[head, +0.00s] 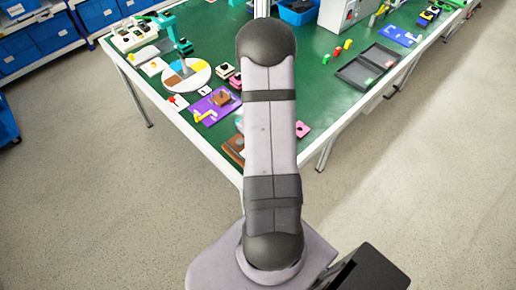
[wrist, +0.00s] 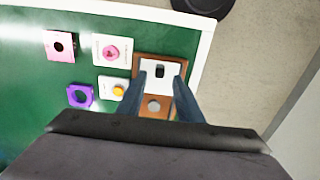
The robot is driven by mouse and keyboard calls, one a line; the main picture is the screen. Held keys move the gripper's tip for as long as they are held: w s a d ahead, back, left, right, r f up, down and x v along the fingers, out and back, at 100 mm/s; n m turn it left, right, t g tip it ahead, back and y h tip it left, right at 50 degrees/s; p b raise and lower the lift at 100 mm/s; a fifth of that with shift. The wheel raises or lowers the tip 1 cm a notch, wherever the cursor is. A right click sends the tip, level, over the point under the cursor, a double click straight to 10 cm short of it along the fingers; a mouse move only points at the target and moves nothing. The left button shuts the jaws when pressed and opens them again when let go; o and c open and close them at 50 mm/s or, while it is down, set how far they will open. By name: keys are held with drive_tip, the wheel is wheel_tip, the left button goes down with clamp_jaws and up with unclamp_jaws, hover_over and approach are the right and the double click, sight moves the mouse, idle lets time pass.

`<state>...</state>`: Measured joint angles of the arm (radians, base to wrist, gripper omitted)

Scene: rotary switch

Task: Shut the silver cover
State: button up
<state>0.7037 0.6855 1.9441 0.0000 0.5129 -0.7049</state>
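In the wrist view a brown wooden base (wrist: 140,107) carries a pale silver-white plate (wrist: 151,87) with a dark slot-like mark near its far end. A round grey disc (wrist: 154,106) shows on the base nearer to me. I cannot tell which of these parts is the silver cover, or how far open it stands. My gripper (wrist: 162,78) is open, its two dark fingers on either side of the plate. Nothing shows between them except the base and plate beneath. Contact cannot be told. In the head view the brown base (head: 233,147) is mostly hidden behind my arm.
The table's white edge (wrist: 205,45) is close on the right.

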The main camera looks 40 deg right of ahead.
drive_tip(key=shift+f+p, duration=0.55)
drive_tip(key=shift+f, duration=1.55)
clamp_jaws()
drive_tip(key=w+b, duration=0.2)
drive_tip(key=w, duration=0.5)
drive_tip(key=shift+w+f+b, duration=0.1)
drive_tip(key=shift+w+b, duration=0.1)
drive_tip(key=shift+b, duration=0.2)
drive_tip(key=shift+w+r, duration=0.2)
drive_tip(key=shift+w, duration=0.25)
